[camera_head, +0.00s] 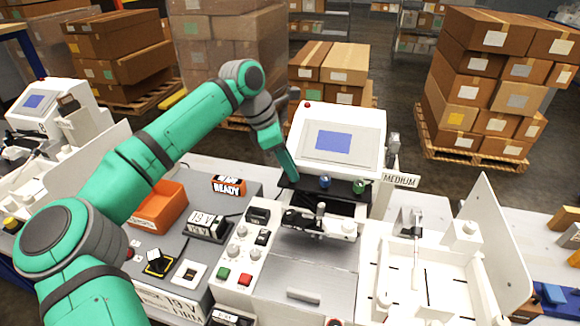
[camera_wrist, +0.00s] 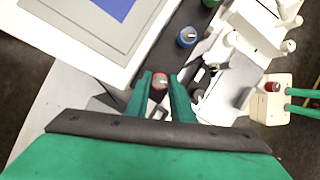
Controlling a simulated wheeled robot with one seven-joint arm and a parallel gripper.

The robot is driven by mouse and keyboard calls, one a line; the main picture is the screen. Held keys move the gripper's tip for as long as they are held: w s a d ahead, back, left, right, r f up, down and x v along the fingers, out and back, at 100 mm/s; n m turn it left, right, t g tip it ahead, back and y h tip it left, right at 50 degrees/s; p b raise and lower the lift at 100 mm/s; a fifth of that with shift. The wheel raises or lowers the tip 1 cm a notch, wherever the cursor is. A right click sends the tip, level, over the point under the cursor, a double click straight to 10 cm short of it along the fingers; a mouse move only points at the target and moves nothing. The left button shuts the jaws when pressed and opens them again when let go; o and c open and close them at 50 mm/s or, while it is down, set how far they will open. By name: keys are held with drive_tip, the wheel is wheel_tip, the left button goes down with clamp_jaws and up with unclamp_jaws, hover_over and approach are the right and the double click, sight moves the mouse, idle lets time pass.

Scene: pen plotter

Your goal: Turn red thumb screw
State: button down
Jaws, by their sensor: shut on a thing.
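The red thumb screw (camera_wrist: 160,80) shows in the wrist view as a small red knob with a pale slot line across its top. It sits at the end of a row on a dark bar (camera_wrist: 178,52). My gripper (camera_wrist: 162,88) has a green finger on each side of it and is shut on it. In the head view my gripper (camera_head: 291,178) reaches down to the left end of the dark bar, and its fingers hide the red screw there.
A blue thumb screw (camera_head: 325,182) and a green one (camera_head: 359,187) stand on the bar to the right. The white plotter housing with a screen (camera_head: 335,138) rises just behind. A "MEDIUM" sign (camera_head: 400,180) is at its right. An orange bin (camera_head: 160,207) and a button panel (camera_head: 235,255) lie left and in front.

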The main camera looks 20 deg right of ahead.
drive_tip(key=shift+a, duration=0.1)
drive_tip(key=c, duration=1.5)
unclamp_jaws()
drive_tip(key=shift+c, duration=0.2)
drive_tip(key=v, duration=1)
drive_tip(key=shift+r, duration=0.4)
